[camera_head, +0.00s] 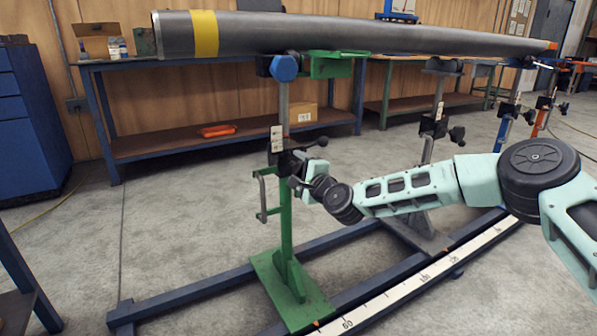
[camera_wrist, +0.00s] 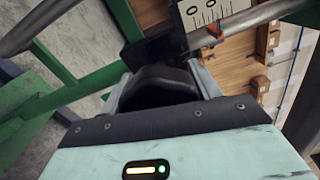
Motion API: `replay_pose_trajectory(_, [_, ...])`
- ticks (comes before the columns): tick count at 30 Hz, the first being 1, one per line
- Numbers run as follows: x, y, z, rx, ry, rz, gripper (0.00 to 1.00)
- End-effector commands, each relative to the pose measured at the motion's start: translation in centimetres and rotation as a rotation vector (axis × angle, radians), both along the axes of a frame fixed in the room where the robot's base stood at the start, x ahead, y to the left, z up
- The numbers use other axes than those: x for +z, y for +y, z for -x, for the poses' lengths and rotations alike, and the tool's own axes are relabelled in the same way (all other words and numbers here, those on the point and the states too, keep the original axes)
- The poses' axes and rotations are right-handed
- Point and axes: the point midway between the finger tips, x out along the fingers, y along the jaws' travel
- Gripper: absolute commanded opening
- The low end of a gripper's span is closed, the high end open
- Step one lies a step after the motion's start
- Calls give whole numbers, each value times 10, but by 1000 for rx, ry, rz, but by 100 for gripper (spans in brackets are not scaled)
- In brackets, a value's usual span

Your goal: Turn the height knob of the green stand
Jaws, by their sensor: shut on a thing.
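The green stand (camera_head: 286,222) is upright on the floor frame, with a green foot plate. A black clamp (camera_head: 283,160) sits partway up it, around a grey inner post. My gripper (camera_head: 300,181) comes in from the right at the clamp's height. In the wrist view my gripper (camera_wrist: 160,82) is shut on a dark rounded knob (camera_wrist: 160,92), with a finger on each side. The knob is mostly hidden by my gripper in the head view. A white scale plate (camera_wrist: 208,12) shows beyond the knob.
A long grey pipe (camera_head: 330,35) with a yellow band rests across the stand tops. Other stands (camera_head: 433,130) are farther right. A blue workbench (camera_head: 150,146) is behind. Blue floor rails (camera_head: 190,300) and a white ruler strip (camera_head: 420,283) run beside the stand.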

Motion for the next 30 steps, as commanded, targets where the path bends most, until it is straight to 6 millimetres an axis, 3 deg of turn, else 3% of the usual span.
replay_pose_trajectory(16, [-1, -1, 0, -2, 16, -22, 39])
replay_pose_trajectory(17, [-1, -1, 0, -2, 16, -22, 65])
replay_pose_trajectory(19, [-1, -1, 0, -2, 16, -21, 84])
replay_pose_trajectory(30, [0, -2, 3, -1, 16, -21, 84])
